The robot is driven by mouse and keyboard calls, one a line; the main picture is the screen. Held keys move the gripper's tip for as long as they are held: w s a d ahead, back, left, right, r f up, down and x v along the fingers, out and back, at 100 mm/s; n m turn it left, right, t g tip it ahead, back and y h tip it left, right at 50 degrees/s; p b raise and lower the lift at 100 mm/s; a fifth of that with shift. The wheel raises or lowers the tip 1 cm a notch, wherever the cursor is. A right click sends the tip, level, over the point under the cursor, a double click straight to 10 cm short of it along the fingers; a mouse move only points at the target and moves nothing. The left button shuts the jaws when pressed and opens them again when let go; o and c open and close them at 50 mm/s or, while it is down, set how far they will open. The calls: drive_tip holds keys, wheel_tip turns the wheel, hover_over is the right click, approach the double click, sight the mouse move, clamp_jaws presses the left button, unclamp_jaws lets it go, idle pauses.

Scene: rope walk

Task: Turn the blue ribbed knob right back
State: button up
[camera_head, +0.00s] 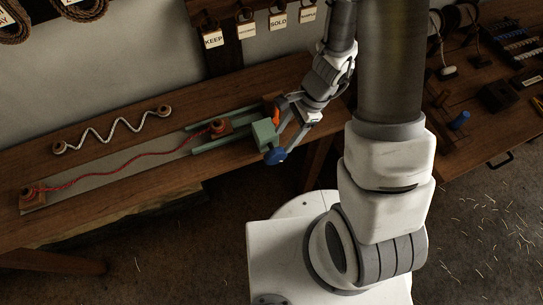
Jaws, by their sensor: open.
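The blue ribbed knob (275,156) sits on the front of a green block (263,134) at the right end of a rope rig on the wooden bench. My gripper (279,128) is at the knob and block, coming from the right. One finger reaches down close to the knob and another part is near the block's back. The gripper is open. I cannot tell whether a finger touches the knob. A red rope (120,168) runs from a wooden post (32,199) at the left to a wooden block (219,127) between green rails.
A white zigzag cord (108,132) between two wooden pegs lies behind the rig. Tags marked KEEP (213,39) and others hang on the wall above. A second bench (480,130) at the right holds tools. The bench's left front is clear.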

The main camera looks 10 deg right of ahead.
sight(271, 157)
drive_tip(key=b+x, duration=0.3)
drive_tip(key=x, duration=0.7)
drive_tip(key=shift+a+f, duration=0.15)
drive_tip(key=shift+f, duration=0.1)
clamp_jaws()
